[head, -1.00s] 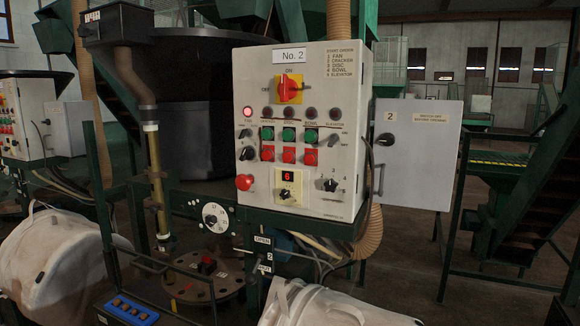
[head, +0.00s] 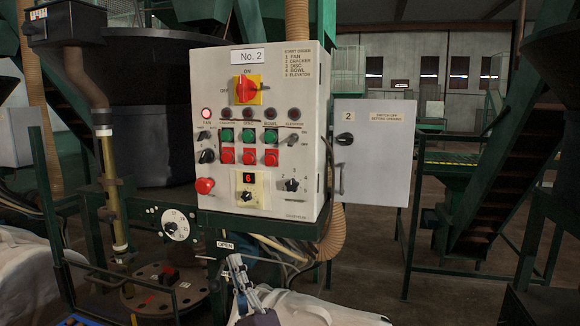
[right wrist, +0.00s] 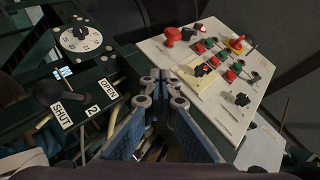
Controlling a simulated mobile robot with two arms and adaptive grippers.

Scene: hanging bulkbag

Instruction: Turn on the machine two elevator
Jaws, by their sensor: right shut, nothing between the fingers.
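The white No. 2 control panel (head: 312,190) faces me in the middle of the head view. The elevator lamp (head: 294,114) is dark, with a small black on/off switch (head: 293,139) below it. The red main switch (head: 248,90) sits on a yellow plate. My right gripper (head: 237,264) is shut and empty, below the panel. In the right wrist view its fingers (right wrist: 160,76) point up beside the panel's lower edge (right wrist: 185,77), apparently touching nothing. My left gripper is out of view.
The open panel door (head: 375,170) stands to the right. A round dial (head: 175,225) and OPEN label (head: 225,245) sit below left. White bulk bags (head: 325,309) and (head: 25,275) stand low in front. A ribbed hose (head: 333,232) hangs behind the panel.

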